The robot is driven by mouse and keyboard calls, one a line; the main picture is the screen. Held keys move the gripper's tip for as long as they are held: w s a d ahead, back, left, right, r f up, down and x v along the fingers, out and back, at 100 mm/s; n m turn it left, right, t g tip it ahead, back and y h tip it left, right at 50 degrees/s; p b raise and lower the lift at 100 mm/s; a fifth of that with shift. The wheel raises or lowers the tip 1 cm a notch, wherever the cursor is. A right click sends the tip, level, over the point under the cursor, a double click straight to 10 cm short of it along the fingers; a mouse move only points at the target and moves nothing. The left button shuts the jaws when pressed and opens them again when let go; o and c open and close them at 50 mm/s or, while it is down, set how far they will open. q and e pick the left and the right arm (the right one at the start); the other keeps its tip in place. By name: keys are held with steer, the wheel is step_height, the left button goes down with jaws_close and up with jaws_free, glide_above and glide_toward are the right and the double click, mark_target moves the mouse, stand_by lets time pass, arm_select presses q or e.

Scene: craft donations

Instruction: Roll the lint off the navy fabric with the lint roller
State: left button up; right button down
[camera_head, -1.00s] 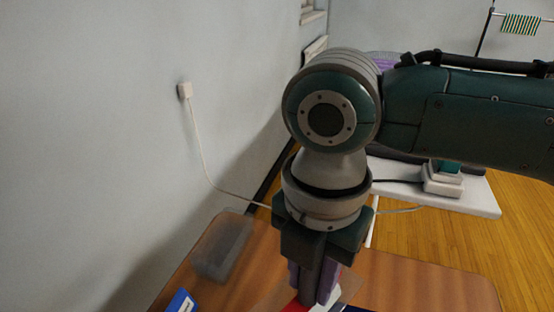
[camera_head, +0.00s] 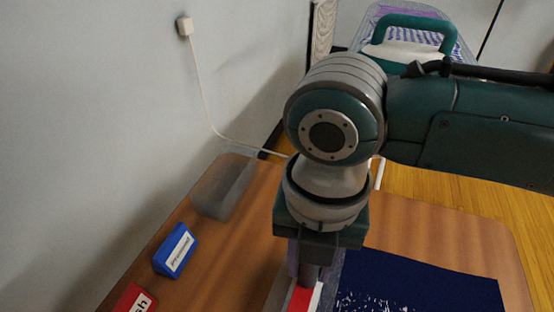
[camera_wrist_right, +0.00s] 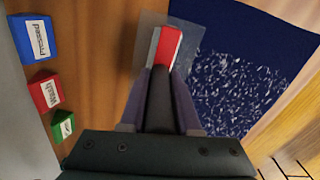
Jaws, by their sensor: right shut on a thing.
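My right gripper (camera_head: 318,268) points down at the table and also shows in the right wrist view (camera_wrist_right: 160,105). It is shut on the dark handle of the lint roller (camera_wrist_right: 160,98). The roller's red part (camera_wrist_right: 169,45) sticks out beyond the fingers, with a pale strip beside it; red and white show below the gripper in the head view. The navy fabric (camera_head: 430,282) lies flat on the table, right of the gripper. White lint (camera_wrist_right: 235,85) is scattered over its near part. Whether the roller touches anything is unclear. My left gripper is not in view.
A blue block labelled "pressed" (camera_head: 176,250) and a red one labelled "wash" (camera_head: 134,300) stand left on the wooden table (camera_head: 420,225). A translucent bin (camera_head: 222,185) sits by the wall.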

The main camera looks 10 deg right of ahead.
steer(key=shift+f, duration=0.15)
steer(key=shift+f+b, duration=0.4)
steer(key=shift+f, duration=0.1)
steer(key=shift+s+d+r+p, duration=0.2)
steer(key=shift+d+p, duration=0.1)
steer(key=shift+p, duration=0.15)
steer(key=s+d+p, duration=0.2)
steer(key=d, duration=0.2)
steer(key=s+d+p, duration=0.3)
steer(key=d, duration=0.1)
steer(key=s+d+p, duration=0.2)
steer(key=s+d, duration=0.1)
steer(key=shift+d, duration=0.4)
steer(key=s+d, duration=0.2)
steer(key=d, duration=0.2)
steer(key=s+d+p, duration=0.1)
steer(key=s+d, duration=0.2)
steer(key=d, duration=0.1)
steer(key=s+d, duration=0.3)
steer(key=d, duration=0.1)
steer(key=shift+s+d+f+p, duration=0.2)
steer(key=shift+s+d+p, duration=0.05)
steer(key=shift+p, duration=0.05)
step_height(320, 180, up, 5)
steer(key=p, duration=0.4)
steer(key=shift+p, duration=0.4)
